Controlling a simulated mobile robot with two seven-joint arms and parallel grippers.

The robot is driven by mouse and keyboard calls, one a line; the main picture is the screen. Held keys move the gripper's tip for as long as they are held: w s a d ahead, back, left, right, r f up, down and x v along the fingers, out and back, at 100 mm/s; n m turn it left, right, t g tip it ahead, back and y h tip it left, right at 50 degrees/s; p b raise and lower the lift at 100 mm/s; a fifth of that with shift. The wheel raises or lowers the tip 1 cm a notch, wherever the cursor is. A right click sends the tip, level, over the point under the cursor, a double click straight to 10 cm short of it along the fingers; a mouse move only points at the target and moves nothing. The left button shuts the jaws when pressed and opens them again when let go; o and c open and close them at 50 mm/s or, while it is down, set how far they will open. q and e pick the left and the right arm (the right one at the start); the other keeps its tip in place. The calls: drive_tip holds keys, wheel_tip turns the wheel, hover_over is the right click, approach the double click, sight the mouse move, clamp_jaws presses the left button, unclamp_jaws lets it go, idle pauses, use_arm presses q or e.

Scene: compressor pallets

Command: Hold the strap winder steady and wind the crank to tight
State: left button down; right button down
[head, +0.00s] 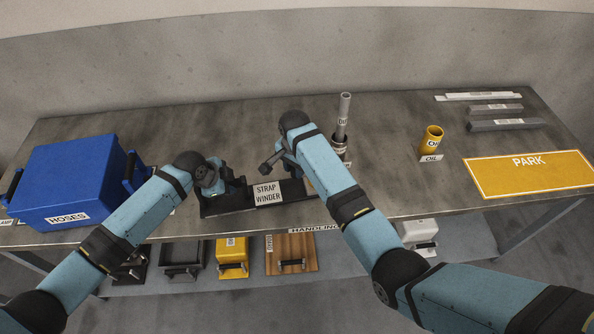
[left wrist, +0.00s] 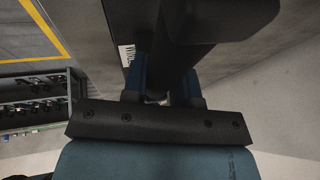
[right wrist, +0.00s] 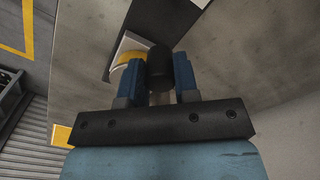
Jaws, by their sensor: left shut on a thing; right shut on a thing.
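The strap winder is a long black unit with a white label (head: 268,194) at the middle of the bench. My left gripper (head: 226,183) is at its left end. In the left wrist view the blue fingers (left wrist: 163,78) are shut on a black part of the winder, and their contact is partly hidden. My right gripper (head: 283,157) is over the winder's right part, beside a dark crank arm. In the right wrist view its fingers (right wrist: 158,78) are shut around a black cylindrical crank knob (right wrist: 159,62). A yellow and white plate (right wrist: 130,58) shows behind the knob.
A blue hoses box (head: 75,180) stands at the left. A grey rod (head: 343,112) stands upright in a holder close to my right arm. A yellow oil cup (head: 432,138), grey bars (head: 505,124) and a yellow park mat (head: 530,174) lie further right. Several items sit on the lower shelf.

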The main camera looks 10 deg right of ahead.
drive_tip(key=shift+w+r+m, duration=0.1)
drive_tip(key=shift+w+m, duration=0.5)
drive_tip(key=shift+m, duration=0.3)
drive_tip(key=c, duration=0.9)
unclamp_jaws()
drive_tip(key=shift+d, duration=0.1)
drive_tip(key=shift+o, duration=0.2)
drive_tip(key=shift+s+r, duration=0.1)
drive_tip(key=shift+r, duration=3.7)
drive_tip(key=shift+c, duration=0.2)
